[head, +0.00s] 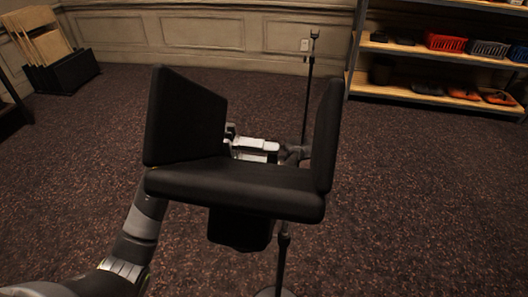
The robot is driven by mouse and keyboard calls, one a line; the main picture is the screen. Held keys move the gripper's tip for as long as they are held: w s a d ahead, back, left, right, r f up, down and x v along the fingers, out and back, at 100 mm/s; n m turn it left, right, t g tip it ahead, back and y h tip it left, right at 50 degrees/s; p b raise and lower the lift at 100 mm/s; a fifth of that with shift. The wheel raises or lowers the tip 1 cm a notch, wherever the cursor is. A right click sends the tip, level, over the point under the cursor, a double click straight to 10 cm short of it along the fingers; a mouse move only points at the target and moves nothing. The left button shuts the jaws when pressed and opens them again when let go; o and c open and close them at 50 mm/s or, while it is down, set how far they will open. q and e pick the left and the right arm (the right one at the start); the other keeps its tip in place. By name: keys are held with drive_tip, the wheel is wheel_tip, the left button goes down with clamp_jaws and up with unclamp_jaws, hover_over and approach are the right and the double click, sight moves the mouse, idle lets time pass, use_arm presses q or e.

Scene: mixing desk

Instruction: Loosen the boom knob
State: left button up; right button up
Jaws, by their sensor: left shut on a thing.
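A thin black stand (307,90) rises behind a large black shape. Its dark joint with the boom knob (291,153) shows in the gap, but the knob's outline is hard to make out. My left gripper (278,152), with pale metal parts, reaches this joint from the left and is shut on the knob. Its wrist and part of my forearm are hidden behind the black shape. The stand's lower pole (283,245) shows below it. The knob's turn cannot be told. My right gripper is out of view.
The large black panelled shape (235,188) fills the middle of the view; I cannot tell what it is. A wooden shelf (435,96) with bins stands at the back right. Panels lean in a black rack (62,72) at the back left. The carpet around is clear.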

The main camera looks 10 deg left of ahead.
use_arm(q)
drive_tip(key=o, duration=1)
drive_tip(key=shift+a, duration=0.1)
drive_tip(key=a+b, duration=0.3)
drive_tip(key=a, duration=1.4)
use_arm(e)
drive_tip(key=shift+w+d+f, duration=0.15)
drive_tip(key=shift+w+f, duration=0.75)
use_arm(q)
drive_tip(key=shift+a, duration=0.1)
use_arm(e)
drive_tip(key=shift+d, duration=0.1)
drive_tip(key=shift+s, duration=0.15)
